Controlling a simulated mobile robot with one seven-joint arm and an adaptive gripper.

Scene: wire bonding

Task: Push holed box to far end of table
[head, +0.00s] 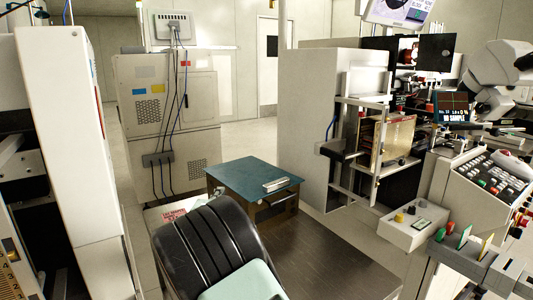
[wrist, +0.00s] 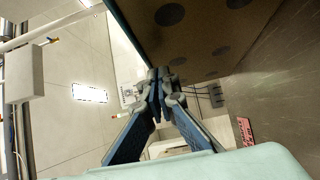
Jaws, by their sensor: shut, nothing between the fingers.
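The holed box (head: 243,178) has a teal top and brown sides, and stands on the dark metallic table (head: 325,262) beyond my arm in the head view. In the wrist view its brown face (wrist: 200,48) with several dark round holes fills the upper middle and right, edged by a teal strip. My gripper (wrist: 160,76) is shut and empty, its fingertips in front of the box's lower corner in that view. I cannot tell whether they touch it. In the head view my arm hides the gripper and the box's near lower part.
A small white item (head: 276,184) lies on the box's top. A grey cabinet (head: 310,115) stands behind and right of the box, with a grey control box (head: 413,222) farther right. A white cabinet (head: 165,105) with cables stands behind. Bare table shows in front and right.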

